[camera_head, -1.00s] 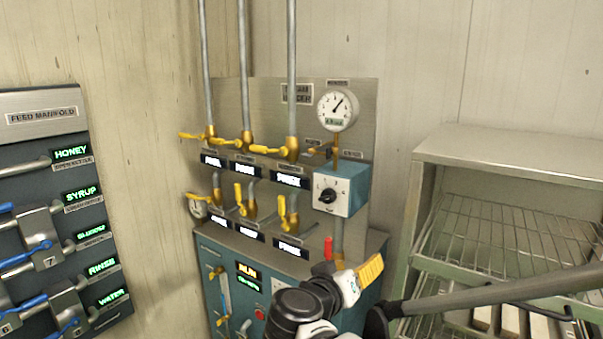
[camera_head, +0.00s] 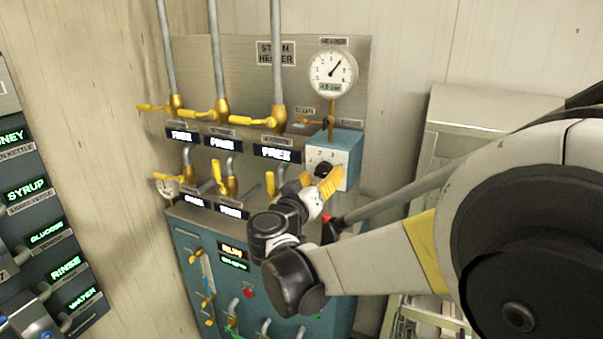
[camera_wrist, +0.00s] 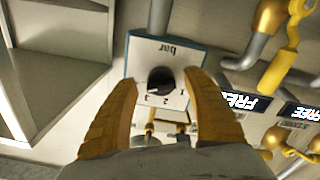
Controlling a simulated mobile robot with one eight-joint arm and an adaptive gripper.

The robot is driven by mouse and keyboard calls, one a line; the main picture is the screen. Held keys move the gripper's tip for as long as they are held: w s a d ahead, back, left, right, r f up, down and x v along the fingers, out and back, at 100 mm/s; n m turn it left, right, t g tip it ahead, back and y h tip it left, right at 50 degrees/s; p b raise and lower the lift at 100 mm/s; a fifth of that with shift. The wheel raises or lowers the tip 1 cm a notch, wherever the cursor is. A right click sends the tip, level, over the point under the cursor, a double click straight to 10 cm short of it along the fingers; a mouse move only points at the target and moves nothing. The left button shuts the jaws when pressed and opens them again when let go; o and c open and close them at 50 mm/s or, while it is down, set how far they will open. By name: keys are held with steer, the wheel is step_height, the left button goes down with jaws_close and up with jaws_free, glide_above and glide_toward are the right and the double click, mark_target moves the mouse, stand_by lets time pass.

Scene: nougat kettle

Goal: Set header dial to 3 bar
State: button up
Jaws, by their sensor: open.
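The header dial is a black knob (camera_head: 324,170) on a white face plate (camera_head: 341,157) of a blue box below the round pressure gauge (camera_head: 333,74). In the wrist view the knob (camera_wrist: 160,80) appears upside down, with "bar" and the numbers around it. My gripper (camera_head: 322,187) is close in front of the dial. In the wrist view its two yellow fingers (camera_wrist: 165,98) are open, one on each side of the knob, with gaps between them and it. The gauge needle points up and right. The head view partly hides the dial's lower face behind my gripper.
Yellow-handled valves (camera_head: 279,119) on vertical pipes stand left of the dial. A thin pipe (camera_head: 331,119) joins the gauge to the box. A metal rack (camera_head: 455,130) stands at the right. The feed manifold (camera_head: 30,230) is at far left.

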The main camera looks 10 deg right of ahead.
steer(key=shift+w+d, duration=0.35)
steer(key=shift+w, duration=0.25)
steer(key=c, duration=1.2)
steer(key=shift+n, duration=0.3)
steer(key=n, duration=0.3)
steer(key=shift+s+n, duration=0.1)
steer(key=shift+n, duration=0.2)
steer(key=shift+r+n, duration=0.15)
steer(key=shift+n, duration=2.15)
